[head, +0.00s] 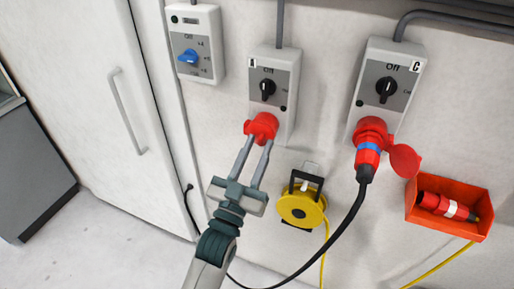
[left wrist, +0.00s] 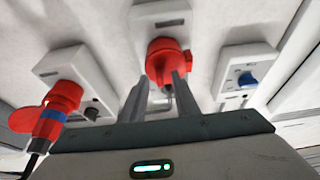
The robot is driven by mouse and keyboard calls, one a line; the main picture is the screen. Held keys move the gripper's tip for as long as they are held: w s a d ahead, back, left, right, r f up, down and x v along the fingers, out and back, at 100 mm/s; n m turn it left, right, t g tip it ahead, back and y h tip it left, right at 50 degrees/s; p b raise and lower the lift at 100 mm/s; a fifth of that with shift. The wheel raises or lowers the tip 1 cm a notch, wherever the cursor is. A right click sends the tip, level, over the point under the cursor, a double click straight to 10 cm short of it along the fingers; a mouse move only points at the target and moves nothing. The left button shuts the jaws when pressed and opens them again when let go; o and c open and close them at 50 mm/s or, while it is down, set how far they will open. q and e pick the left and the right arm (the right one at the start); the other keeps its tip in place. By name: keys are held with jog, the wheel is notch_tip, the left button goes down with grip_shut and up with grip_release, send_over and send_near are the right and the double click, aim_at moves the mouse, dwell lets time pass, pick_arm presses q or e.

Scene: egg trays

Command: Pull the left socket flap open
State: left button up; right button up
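The left socket is a red round socket (head: 262,126) with its flap shut over it, at the bottom of the grey switch box marked A (head: 276,78). My left gripper (head: 259,142) reaches up to it from below, its two fingers apart with a gap between them. In the left wrist view, the fingertips (left wrist: 160,86) stand at the near edge of the red socket (left wrist: 166,60). I cannot tell whether they touch the flap. My right gripper is not in view.
Box C (head: 387,86) to the right has a red plug (head: 367,160) in its socket and an open red flap (head: 405,160). A yellow cable reel (head: 301,207) hangs below. A red bin (head: 464,227) holds another plug (head: 447,206). A blue-knobbed box (head: 194,42) is left.

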pick_arm(q)
grip_shut()
